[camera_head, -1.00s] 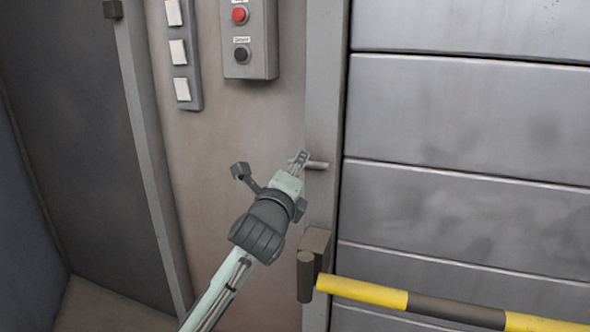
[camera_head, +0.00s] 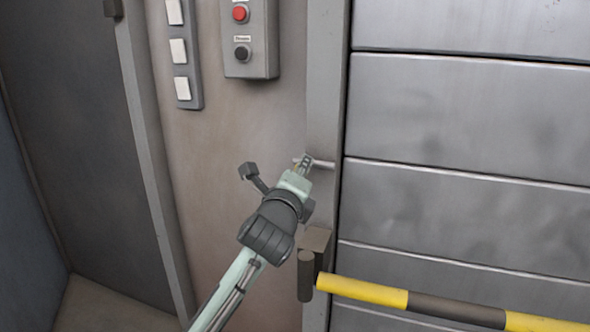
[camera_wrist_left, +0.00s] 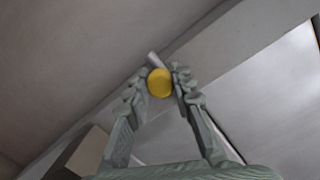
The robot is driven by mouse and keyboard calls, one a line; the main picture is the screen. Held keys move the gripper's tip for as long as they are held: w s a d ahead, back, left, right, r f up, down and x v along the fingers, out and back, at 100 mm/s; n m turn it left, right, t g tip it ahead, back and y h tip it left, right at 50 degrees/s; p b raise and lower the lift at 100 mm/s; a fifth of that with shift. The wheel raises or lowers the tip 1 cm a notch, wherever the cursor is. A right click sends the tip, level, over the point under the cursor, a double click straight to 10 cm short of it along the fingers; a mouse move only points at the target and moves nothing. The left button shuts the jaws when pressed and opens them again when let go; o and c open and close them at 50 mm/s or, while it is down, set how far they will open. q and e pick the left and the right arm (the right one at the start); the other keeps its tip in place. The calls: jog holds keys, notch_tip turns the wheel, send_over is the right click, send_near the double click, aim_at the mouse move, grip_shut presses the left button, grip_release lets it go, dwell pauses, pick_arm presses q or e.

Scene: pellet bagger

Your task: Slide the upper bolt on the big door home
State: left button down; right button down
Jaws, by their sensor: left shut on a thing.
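The upper bolt (camera_head: 325,164) is a thin grey rod lying across the grey frame strip (camera_head: 325,110) at the left edge of the big panelled door (camera_head: 460,120). Its right end points at the door edge. My left gripper (camera_head: 305,161) is at the bolt's left part. In the left wrist view the bolt's round yellow knob (camera_wrist_left: 159,83) sits between my left fingertips (camera_wrist_left: 162,82), which are shut on it. A piece of the grey rod (camera_wrist_left: 152,60) shows behind the knob. My right gripper is not in view.
Below the bolt, a brown bracket (camera_head: 316,240) with an upright cylinder sticks out of the frame. A yellow and dark striped bar (camera_head: 365,292) crosses the door. A button box (camera_head: 250,40) and a switch strip (camera_head: 183,55) are on the wall above.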

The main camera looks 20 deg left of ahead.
aim_at(321, 166)
pick_arm(q)
jog(key=d, duration=0.3)
jog(key=shift+d, duration=0.15)
jog(key=shift+s+d, duration=0.1)
jog(key=shift+d, duration=0.1)
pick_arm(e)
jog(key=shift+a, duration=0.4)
pick_arm(q)
jog(key=c, duration=1.6)
grip_release()
jog(key=shift+d, duration=0.1)
jog(key=o, duration=0.3)
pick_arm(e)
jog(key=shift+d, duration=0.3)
pick_arm(q)
jog(key=shift+s, duration=0.1)
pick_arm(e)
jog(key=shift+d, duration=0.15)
pick_arm(q)
jog(key=s, duration=1.1)
jog(key=shift+s+d, duration=0.4)
jog(key=shift+d, duration=0.05)
